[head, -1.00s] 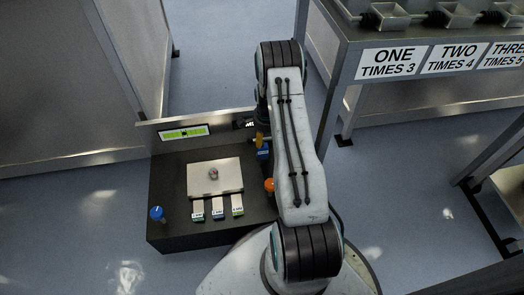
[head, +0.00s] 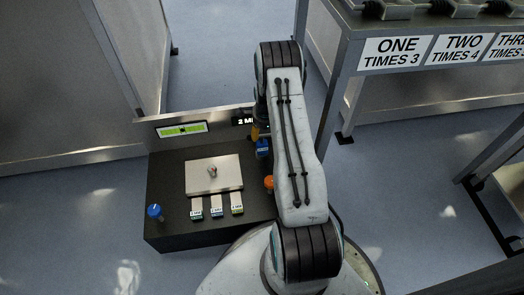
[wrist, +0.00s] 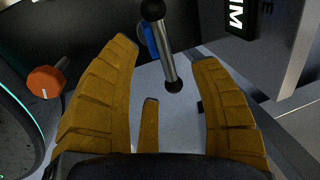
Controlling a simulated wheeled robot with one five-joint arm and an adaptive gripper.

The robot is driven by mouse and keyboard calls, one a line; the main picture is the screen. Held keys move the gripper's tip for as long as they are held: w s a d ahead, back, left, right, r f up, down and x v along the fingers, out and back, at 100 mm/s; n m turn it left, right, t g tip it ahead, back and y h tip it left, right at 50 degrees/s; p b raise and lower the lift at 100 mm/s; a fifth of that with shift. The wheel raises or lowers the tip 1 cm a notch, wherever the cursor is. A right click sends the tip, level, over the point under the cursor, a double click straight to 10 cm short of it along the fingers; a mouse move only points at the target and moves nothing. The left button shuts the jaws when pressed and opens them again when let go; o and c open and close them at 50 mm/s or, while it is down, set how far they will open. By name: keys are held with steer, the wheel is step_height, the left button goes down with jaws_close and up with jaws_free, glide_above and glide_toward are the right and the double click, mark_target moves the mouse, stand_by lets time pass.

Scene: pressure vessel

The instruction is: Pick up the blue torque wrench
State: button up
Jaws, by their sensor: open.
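My gripper (wrist: 164,52) is open, its yellow fingers spread wide in the wrist view. A metal bar with black ball ends (wrist: 168,58) stands between and beyond the fingertips, and no finger visibly touches it. A blue part (wrist: 148,42) shows behind the bar; together they look like the blue torque wrench, mostly hidden. In the head view a blue piece (head: 263,148) shows beside my arm, just below a yellow finger (head: 256,133). The rest of my gripper is hidden behind the arm there.
An orange knob (wrist: 46,82) is left of the fingers. The dark bench (head: 170,175) carries a metal plate (head: 206,181), several small labelled tabs and a blue-topped knob (head: 155,211). A lit display (head: 181,130) is on its back panel. A labelled table (head: 390,52) stands at right.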

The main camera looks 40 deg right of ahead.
mark_target(263, 137)
steer(key=shift+w+d+f+b, duration=0.15)
steer(key=shift+f+b, duration=0.7)
steer(key=shift+b, duration=0.75)
steer(key=shift+w+f+b, duration=0.2)
steer(key=shift+f+b, duration=0.65)
steer(key=shift+b, duration=0.8)
steer(key=shift+w+d+f+b, duration=0.15)
steer(key=shift+f+b, duration=0.7)
steer(key=shift+b, duration=0.75)
steer(key=shift+o, duration=0.3)
jaws_close()
